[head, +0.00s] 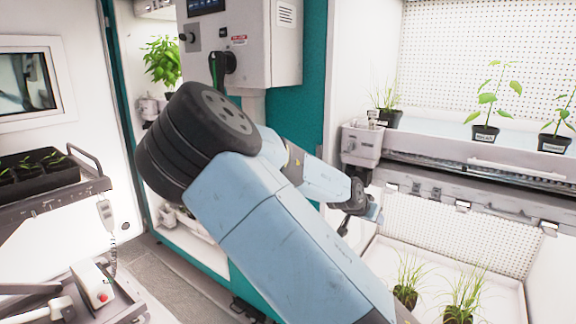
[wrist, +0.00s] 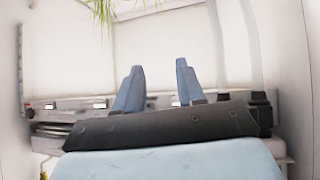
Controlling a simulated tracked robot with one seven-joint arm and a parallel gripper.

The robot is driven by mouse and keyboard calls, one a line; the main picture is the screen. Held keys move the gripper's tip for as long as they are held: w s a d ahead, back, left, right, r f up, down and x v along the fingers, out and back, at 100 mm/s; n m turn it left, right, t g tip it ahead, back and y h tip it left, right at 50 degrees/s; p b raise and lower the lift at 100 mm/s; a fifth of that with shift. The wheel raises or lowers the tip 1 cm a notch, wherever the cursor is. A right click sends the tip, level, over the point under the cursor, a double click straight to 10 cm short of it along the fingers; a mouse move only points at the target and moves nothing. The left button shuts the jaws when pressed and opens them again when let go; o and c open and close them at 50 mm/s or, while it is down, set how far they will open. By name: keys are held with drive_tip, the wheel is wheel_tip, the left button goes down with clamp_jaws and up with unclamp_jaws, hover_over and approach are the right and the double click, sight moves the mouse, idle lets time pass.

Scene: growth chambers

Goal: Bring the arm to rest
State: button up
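My arm crosses the middle of the head view, its blue links reaching toward the shelf unit on the right. My gripper (head: 360,207) is at the far end of the arm, small and partly hidden, near the front of the growth shelf. In the wrist view my gripper (wrist: 158,85) shows two blue fingers standing well apart. Nothing is between the fingers. Pale chamber walls lie beyond them, and green leaves (wrist: 103,10) hang into the top edge of the wrist view.
A shelf (head: 470,150) on the right holds potted plants, with a grey box (head: 361,145) at its left end. Grassy pots (head: 463,295) stand in the lower chamber. A control cabinet (head: 265,45) rises behind the arm. A cart with a seedling tray (head: 45,180) is at left.

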drive_tip(key=s+a+f+n+g+y, duration=0.1)
drive_tip(key=s+f+g+y, duration=0.25)
drive_tip(key=s+y, duration=0.45)
drive_tip(key=s+a+r+n+t, duration=0.1)
drive_tip(key=s+r+n, duration=0.6)
drive_tip(key=s+r, duration=1.6)
drive_tip(key=s+t, duration=0.1)
drive_tip(key=s, duration=0.2)
drive_tip(key=shift+a+r+n+t, duration=0.3)
drive_tip(key=shift+a+n+t, duration=0.05)
drive_tip(key=shift+a+n, duration=0.05)
